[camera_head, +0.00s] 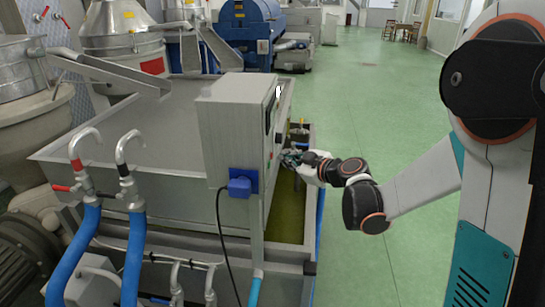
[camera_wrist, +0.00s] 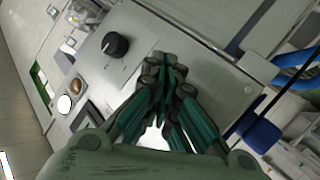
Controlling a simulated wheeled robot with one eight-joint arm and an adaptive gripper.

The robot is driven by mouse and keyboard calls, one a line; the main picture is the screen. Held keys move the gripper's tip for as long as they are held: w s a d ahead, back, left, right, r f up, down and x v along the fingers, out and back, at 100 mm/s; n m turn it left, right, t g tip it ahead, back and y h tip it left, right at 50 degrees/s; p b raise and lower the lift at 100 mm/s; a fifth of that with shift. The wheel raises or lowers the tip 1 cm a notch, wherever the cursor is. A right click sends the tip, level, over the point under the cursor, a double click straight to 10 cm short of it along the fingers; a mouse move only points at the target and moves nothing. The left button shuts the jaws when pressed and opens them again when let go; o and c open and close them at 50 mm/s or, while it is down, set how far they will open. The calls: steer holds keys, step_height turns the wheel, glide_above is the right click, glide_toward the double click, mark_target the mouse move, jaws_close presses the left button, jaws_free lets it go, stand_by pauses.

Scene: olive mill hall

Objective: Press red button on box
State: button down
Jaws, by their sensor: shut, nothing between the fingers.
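The grey control box (camera_head: 228,130) stands on a post at the tank's edge, its control face turned to the right and seen edge-on in the head view. In the wrist view its panel (camera_wrist: 160,25) carries a black knob (camera_wrist: 115,44), a brownish domed button (camera_wrist: 75,86) and a white round part (camera_wrist: 64,103). No clearly red button shows; I cannot tell whether the domed one is it. My gripper (camera_head: 291,157) is at the control face, its fingers (camera_wrist: 165,68) shut and empty, over the panel to the right of the knob. Contact cannot be told.
A metal tank (camera_head: 120,210) with greenish liquid lies under and behind the box. Blue hoses (camera_head: 133,260) and hooked pipes stand in front. A blue plug (camera_head: 239,187) with a black cable is on the box's near side. Green floor (camera_head: 370,110) is open to the right.

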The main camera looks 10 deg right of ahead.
steer(key=d, duration=0.1)
steer(key=s+d, duration=0.1)
steer(key=d, duration=0.2)
steer(key=shift+s+d, duration=0.25)
steer(key=shift+d, duration=0.05)
stand_by(0.5)
steer(key=s+a+r+m+g+h, duration=0.1)
steer(key=s+a+r+m+g, duration=0.1)
steer(key=s+a, duration=0.35)
steer(key=s+a+r+m+g+h, duration=0.1)
steer(key=s+a+r+m+g, duration=0.1)
steer(key=s, duration=0.7)
steer(key=s+d+f+m+g+h, duration=0.1)
steer(key=s+d+m+h, duration=0.1)
steer(key=s, duration=0.7)
steer(key=s+d+f+m+h, duration=0.2)
steer(key=s+m, duration=0.3)
steer(key=s, duration=0.4)
steer(key=shift+d+g+h, duration=0.4)
steer(key=shift+d+h, duration=0.1)
steer(key=shift+d, duration=0.3)
